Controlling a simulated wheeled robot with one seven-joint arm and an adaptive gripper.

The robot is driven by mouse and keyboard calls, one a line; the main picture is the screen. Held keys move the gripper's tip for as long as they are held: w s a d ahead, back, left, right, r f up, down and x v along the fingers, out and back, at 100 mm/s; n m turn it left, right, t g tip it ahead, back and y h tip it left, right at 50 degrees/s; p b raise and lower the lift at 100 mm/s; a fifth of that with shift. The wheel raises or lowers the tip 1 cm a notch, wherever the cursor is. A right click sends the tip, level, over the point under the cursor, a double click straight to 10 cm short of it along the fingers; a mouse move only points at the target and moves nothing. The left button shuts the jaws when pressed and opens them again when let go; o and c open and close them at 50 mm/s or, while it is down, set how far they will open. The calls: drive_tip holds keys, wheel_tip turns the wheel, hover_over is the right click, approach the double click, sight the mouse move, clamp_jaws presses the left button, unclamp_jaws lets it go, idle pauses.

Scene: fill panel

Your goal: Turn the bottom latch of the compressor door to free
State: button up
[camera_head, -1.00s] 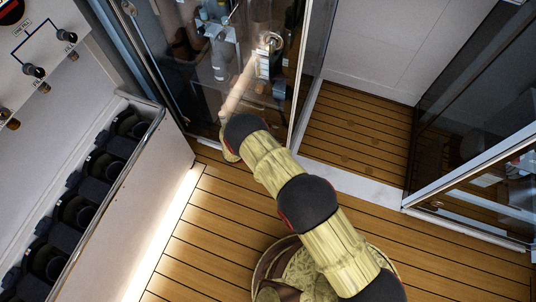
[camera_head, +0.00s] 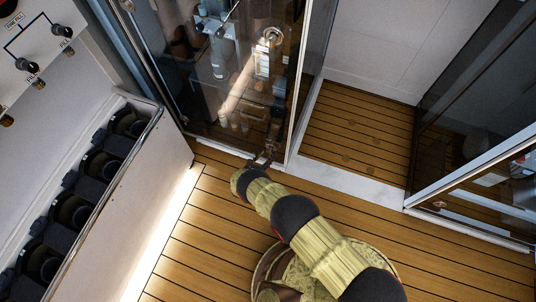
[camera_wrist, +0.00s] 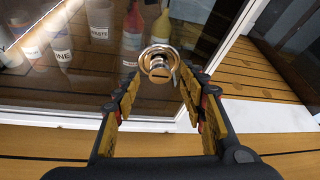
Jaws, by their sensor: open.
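The compressor door (camera_head: 215,110) is a glass panel in a metal frame, and it stands shut at the upper middle of the head view. Its bottom latch (camera_wrist: 159,64) is a round metal ring with a knob, low on the glass near the door's right edge in the wrist view. My gripper (camera_head: 262,160) is at the lower right corner of the door in the head view. In the wrist view my gripper (camera_wrist: 158,88) is open, with one finger on each side below the latch. The latch shows just beyond the fingertips; I cannot tell whether they touch it.
Behind the glass are several bottles and containers (camera_wrist: 100,22). An open doorway with a wooden floor (camera_head: 350,125) lies right of the door. A white panel with knobs (camera_head: 30,65) and a rack of dark round items (camera_head: 100,165) stand at the left. Wooden floor (camera_head: 215,215) is clear in front.

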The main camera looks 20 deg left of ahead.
sight(270, 150)
drive_tip(key=shift+b+x, duration=0.3)
drive_tip(key=shift+x, duration=0.95)
drive_tip(key=shift+c, duration=1)
clamp_jaws()
